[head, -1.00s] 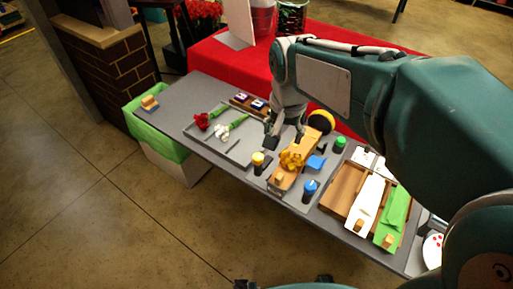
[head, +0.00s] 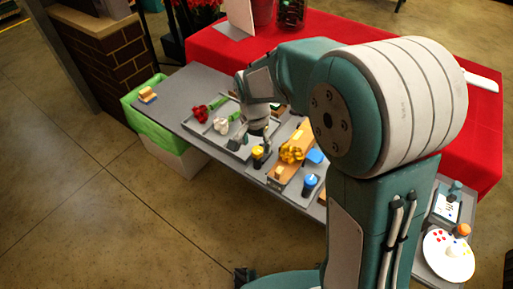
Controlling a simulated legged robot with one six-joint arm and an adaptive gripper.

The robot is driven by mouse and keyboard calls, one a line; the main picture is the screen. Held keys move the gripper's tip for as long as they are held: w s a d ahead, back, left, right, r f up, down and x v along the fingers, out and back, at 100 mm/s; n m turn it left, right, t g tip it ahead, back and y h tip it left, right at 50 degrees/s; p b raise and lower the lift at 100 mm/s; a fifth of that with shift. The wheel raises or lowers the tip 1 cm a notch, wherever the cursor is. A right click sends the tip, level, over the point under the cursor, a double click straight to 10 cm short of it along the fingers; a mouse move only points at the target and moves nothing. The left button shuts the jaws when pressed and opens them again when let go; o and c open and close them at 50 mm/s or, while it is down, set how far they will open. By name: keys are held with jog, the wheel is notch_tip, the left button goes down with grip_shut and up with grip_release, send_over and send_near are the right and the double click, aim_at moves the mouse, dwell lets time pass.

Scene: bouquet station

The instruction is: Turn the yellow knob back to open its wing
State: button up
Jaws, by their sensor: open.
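The yellow knob (head: 258,151) stands on a dark post on the grey table, just left of the wooden fixture (head: 282,172). Yellow flowers (head: 292,153) lie on that fixture. My gripper (head: 250,146) is open, with its fingers pointing down just behind and beside the yellow knob. I cannot tell whether a finger touches the knob. A blue knob (head: 309,181) stands at the near right of the fixture, and a blue wing (head: 315,157) sticks out on the fixture's right. A wing belonging to the yellow knob cannot be made out. My arm hides the right part of the station.
Red flowers (head: 200,113) and white flowers (head: 221,125) lie in a grey tray to the left. A round white palette (head: 448,256) is at the right. A red-covered table (head: 330,28) stands behind.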

jog(key=shift+f, duration=1.1)
grip_shut()
jog(key=shift+n, duration=0.4)
jog(key=n, duration=0.3)
jog(key=shift+n, duration=0.4)
jog(key=n, duration=0.4)
jog(key=shift+d+r+n, duration=0.1)
jog(key=shift+n, duration=0.2)
jog(key=n, duration=0.9)
jog(key=shift+t, duration=0.3)
